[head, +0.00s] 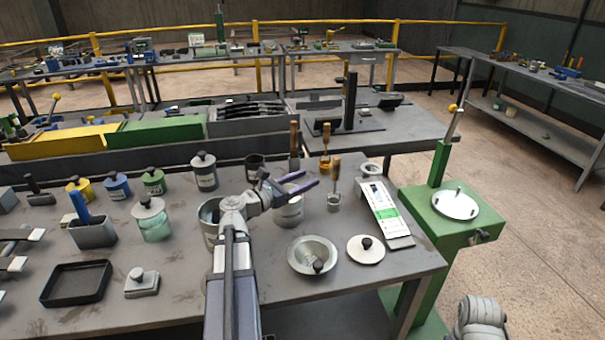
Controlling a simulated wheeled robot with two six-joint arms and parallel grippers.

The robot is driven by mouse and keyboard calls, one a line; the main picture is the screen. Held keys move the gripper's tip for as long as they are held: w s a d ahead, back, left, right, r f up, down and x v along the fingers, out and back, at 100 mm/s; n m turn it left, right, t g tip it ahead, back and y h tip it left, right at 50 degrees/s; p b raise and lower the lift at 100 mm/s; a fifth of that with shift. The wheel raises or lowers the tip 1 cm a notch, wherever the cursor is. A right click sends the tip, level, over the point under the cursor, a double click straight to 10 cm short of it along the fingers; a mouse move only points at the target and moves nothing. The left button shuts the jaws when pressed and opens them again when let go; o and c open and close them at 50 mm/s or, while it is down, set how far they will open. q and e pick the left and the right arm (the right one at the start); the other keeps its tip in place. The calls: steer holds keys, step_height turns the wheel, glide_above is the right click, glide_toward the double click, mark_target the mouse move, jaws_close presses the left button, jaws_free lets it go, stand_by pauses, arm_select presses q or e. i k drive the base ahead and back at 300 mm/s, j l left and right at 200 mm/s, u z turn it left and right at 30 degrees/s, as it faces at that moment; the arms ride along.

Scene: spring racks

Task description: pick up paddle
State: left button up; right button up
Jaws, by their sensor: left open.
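I cannot tell for sure which thing is the paddle. A tool with a wooden handle (336,168) stands upright in a small grey holder (333,202), just right of my left gripper. Nothing shows between the fingers, which are apart from the wooden handles. My right gripper is not in view; only part of my right arm shows at bottom right.
A metal bowl (303,246), a round knobbed lid (366,251) and a card on a board (382,204) lie at the table's right side. Several lidded jars, a blue-handled box (93,235) and a black tray (58,290) are at left. A green press (440,210) stands beyond the right edge.

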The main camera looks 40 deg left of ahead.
mark_target(294, 149)
steer(key=u, duration=1.35)
